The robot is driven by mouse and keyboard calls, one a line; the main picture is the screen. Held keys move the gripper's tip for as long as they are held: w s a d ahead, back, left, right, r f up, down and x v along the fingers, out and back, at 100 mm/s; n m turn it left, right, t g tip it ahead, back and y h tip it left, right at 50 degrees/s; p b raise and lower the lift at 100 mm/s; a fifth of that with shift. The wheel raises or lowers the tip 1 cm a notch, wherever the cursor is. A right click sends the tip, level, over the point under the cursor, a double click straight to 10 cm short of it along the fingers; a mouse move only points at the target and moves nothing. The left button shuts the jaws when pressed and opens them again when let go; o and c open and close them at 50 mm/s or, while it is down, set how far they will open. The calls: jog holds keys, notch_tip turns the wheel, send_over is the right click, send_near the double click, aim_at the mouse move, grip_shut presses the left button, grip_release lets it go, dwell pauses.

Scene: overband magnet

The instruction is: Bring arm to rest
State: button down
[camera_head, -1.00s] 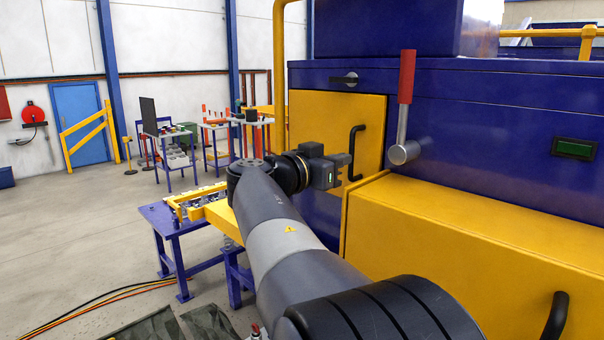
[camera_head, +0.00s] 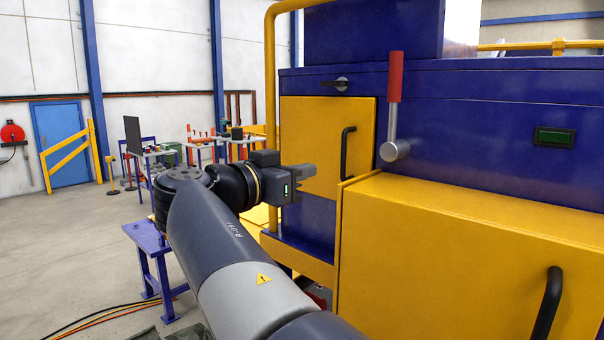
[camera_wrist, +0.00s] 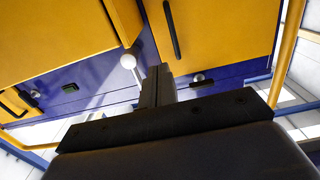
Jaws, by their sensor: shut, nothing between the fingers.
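My gripper (camera_head: 304,170) is at the end of my arm, in front of the yellow door of the blue machine in the head view. Its fingers point right and are closed together with nothing between them. In the wrist view my gripper (camera_wrist: 158,72) also shows as a closed pair of dark fingers, with the machine's panels beyond. No object is held. My arm reaches from the bottom of the head view up and left, then bends right at the wrist.
The blue machine (camera_head: 470,115) has a yellow door (camera_head: 320,125) with a black handle (camera_head: 346,152), a red-handled lever (camera_head: 395,80) and a large yellow cover (camera_head: 450,240). A purple table (camera_head: 148,238) stands left of my arm. Open floor (camera_head: 70,260) and cables lie at left.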

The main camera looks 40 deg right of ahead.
jog(key=shift+s+a, duration=0.15)
jog(key=shift+a, duration=0.45)
jog(key=shift+s+a, duration=0.15)
jog(key=shift+a, duration=0.4)
